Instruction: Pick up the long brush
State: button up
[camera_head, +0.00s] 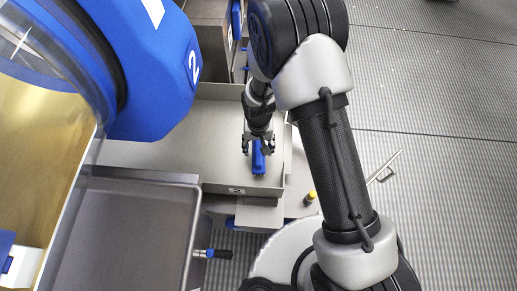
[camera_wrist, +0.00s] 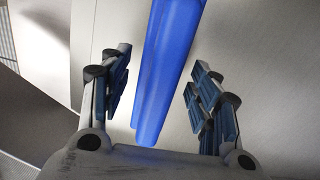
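No bristles can be made out. In the wrist view the bar (camera_wrist: 168,70) runs from the top edge down between my fingers. My gripper (camera_head: 258,147) is over the tray, at the bar's far end. It is open, with a finger on each side of the bar (camera_wrist: 160,98) and a visible gap on both sides. In the head view my gripper hides part of the bar.
A large blue drum part (camera_head: 150,90) marked 2 stands left of my arm. An empty deep metal tray (camera_head: 120,235) is at the front left. A blue and black handle (camera_head: 213,254) sticks out beside it. A small yellow-topped item (camera_head: 310,198) stands right of the numbered tray.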

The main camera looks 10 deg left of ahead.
jog(key=c, duration=1)
jog(key=shift+o, duration=0.2)
jog(key=shift+r, duration=0.15)
